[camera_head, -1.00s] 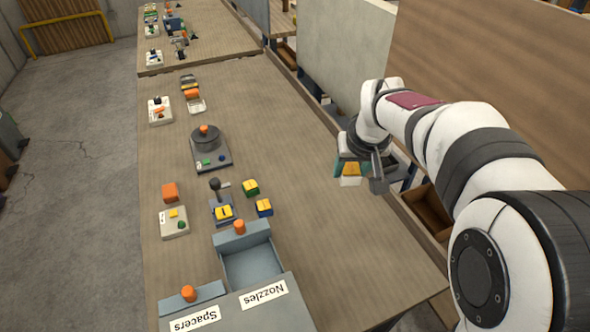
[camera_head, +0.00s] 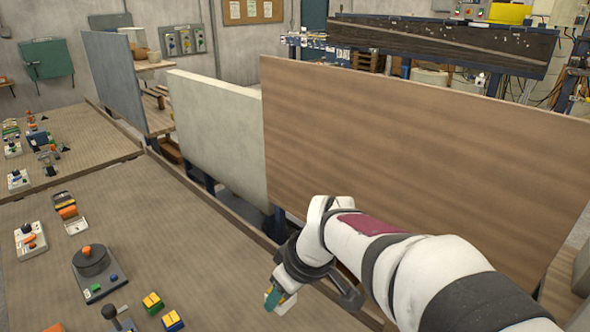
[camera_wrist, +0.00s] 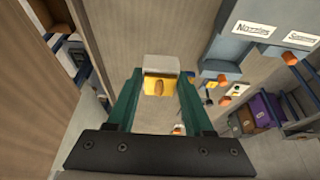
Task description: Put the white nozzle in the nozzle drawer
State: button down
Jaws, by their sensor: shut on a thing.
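My gripper (camera_wrist: 158,90), with teal fingers, is shut on the white nozzle (camera_wrist: 162,64), a whitish block with a yellow face and an orange part. In the head view, my gripper (camera_head: 274,296) and the nozzle (camera_head: 284,304) show low in the picture, near the bench's right edge, with the nozzle partly hidden. In the wrist view, the nozzle drawer (camera_wrist: 214,67) stands pulled out at upper right, below the "Nozzles" label (camera_wrist: 253,28). An orange knob (camera_wrist: 222,79) marks its front. The gripper is apart from the drawer. The head view does not show the drawer.
The "Spacers" label (camera_wrist: 300,38) is beside the nozzle label. A round grey device (camera_head: 92,262) and yellow-topped blocks (camera_head: 152,302) stand on the bench (camera_head: 165,225). A tall brown panel (camera_head: 420,160) rises behind my arm. The bench middle is clear.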

jog(key=s+a+f+n+g, duration=0.35)
jog(key=a+f+n, duration=0.25)
jog(key=a+n, duration=0.4)
jog(key=s+a+f+n+g, duration=0.35)
jog(key=a+f+n, duration=0.4)
jog(key=a, duration=0.45)
jog(key=shift+t, duration=0.3)
jog(key=shift+s+a+f, duration=0.1)
jog(key=shift+s+f, duration=0.1)
jog(key=shift+f, duration=1.6)
jog(key=shift+s+a+f, duration=0.1)
jog(key=shift+s+f, duration=0.05)
jog(key=shift+f, duration=1.65)
jog(key=shift+f, duration=0.75)
jog(key=shift+c, duration=1)
grip_release()
jog(key=shift+r, duration=0.1)
